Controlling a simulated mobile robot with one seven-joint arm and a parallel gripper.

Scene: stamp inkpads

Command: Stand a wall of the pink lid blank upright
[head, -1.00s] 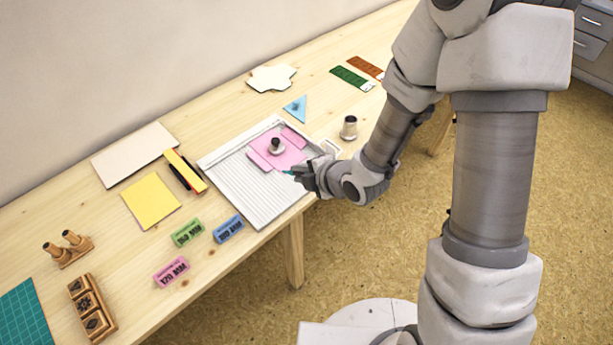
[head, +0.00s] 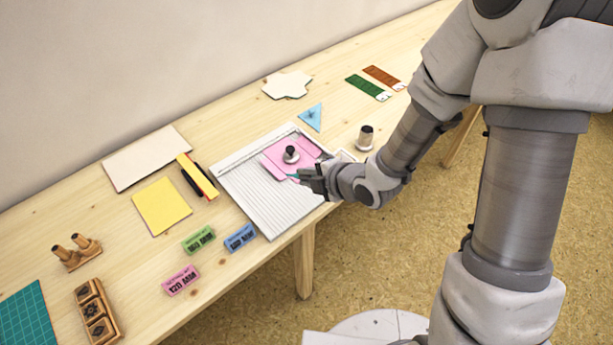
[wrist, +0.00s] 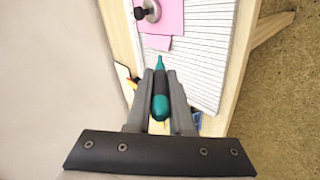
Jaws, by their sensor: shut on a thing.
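The pink lid blank (head: 278,162) lies on the white grooved scoring board (head: 262,198), with a dark-knobbed round weight (head: 291,155) on its middle. Part of the blank also shows in the wrist view (wrist: 172,18). My gripper (head: 306,179) is shut on a teal pointed tool (wrist: 160,100), whose tip points at the blank's near edge. In the wrist view the tip appears just short of a small pink flap (wrist: 155,43). I cannot tell whether it touches, or whether any wall is raised. My gripper hides the near right part of the blank.
A metal cylinder (head: 366,138) stands right of the board. A blue triangle (head: 311,117) lies behind it. Yellow paper (head: 162,206) and green (head: 198,240), blue (head: 239,237) and pink (head: 181,280) labelled blocks lie left.

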